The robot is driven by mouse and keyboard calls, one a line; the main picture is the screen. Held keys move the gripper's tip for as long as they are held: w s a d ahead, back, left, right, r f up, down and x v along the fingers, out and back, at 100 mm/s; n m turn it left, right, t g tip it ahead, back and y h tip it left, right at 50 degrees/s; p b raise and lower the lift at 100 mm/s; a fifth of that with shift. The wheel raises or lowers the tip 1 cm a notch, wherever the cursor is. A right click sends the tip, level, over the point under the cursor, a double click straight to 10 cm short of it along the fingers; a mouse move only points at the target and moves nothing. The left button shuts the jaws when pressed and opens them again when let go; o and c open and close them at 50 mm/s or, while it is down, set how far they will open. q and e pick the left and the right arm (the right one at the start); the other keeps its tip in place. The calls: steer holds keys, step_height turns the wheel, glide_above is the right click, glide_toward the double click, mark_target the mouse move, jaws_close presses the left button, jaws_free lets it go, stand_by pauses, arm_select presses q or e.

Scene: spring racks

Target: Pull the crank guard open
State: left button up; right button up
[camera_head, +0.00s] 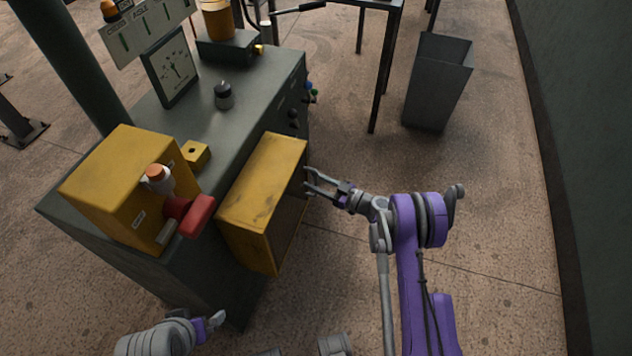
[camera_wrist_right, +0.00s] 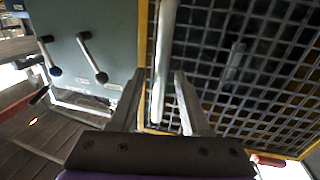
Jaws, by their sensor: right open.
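The crank guard (camera_head: 262,183) is a yellow box-shaped cover on the right face of the grey machine cabinet. In the right wrist view its dark wire mesh (camera_wrist_right: 235,75) sits in a yellow frame, with a pale upright bar handle (camera_wrist_right: 163,50) at the mesh's left edge. My right gripper (camera_head: 307,182) is at the guard's right side, fingers pointing at it. In the right wrist view the gripper (camera_wrist_right: 160,80) is open, and the bar runs between its fingers without visible grip. My left gripper (camera_head: 214,323) is low, near the cabinet's foot; its finger gap is unclear.
The grey cabinet (camera_head: 245,88) carries a yellow box (camera_head: 112,180) with a red knob (camera_head: 196,215) and a dial (camera_head: 172,67). Levers (camera_wrist_right: 92,58) stand left of the mesh. A grey bin (camera_head: 438,82) stands behind; floor (camera_head: 490,200) right of my arm is clear.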

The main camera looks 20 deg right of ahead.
jaws_close()
stand_by(1.4)
